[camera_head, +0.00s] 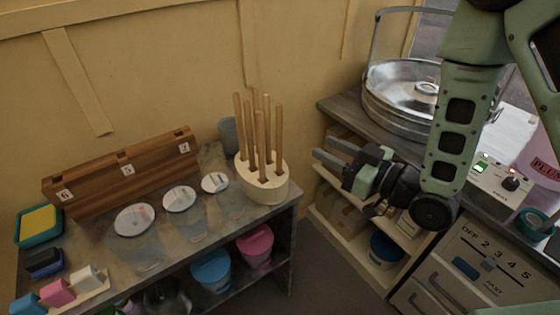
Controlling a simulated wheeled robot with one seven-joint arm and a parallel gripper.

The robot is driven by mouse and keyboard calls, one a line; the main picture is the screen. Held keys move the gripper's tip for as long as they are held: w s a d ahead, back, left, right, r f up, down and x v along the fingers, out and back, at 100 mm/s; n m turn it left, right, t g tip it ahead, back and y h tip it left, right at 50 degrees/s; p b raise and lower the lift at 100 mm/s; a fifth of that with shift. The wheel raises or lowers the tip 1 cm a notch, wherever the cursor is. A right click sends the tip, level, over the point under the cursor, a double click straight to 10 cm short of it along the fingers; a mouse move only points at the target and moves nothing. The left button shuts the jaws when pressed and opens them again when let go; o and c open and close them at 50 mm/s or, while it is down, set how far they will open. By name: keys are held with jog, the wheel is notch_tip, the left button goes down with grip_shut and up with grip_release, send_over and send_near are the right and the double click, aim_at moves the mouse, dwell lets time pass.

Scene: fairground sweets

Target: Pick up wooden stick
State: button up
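Several wooden sticks (260,142) stand upright in a pale oval holder (264,187) at the right end of the grey counter. My gripper (330,156) is to the right of the sticks and apart from them, pointing left toward them. Its two fingers are spread with a gap between them, and nothing shows in the gap. The lower ends of the sticks are hidden inside the holder.
Clear lidded tubs (136,250) stand on the counter (208,242) left of the holder. A wooden box (122,172) with labels and a grey cup (229,138) are behind. A metal bowl machine (400,92) stands at upper right. A gap separates the counters.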

aim_at(279, 127)
jog(key=shift+s+a+p+x, duration=0.15)
jog(key=shift+p+x, duration=0.65)
jog(key=shift+x, duration=2.6)
jog(key=shift+s+a+p+x, duration=0.1)
jog(key=shift+p+x, duration=0.7)
jog(key=shift+x, duration=2.6)
jog(key=shift+d, duration=0.1)
grip_shut()
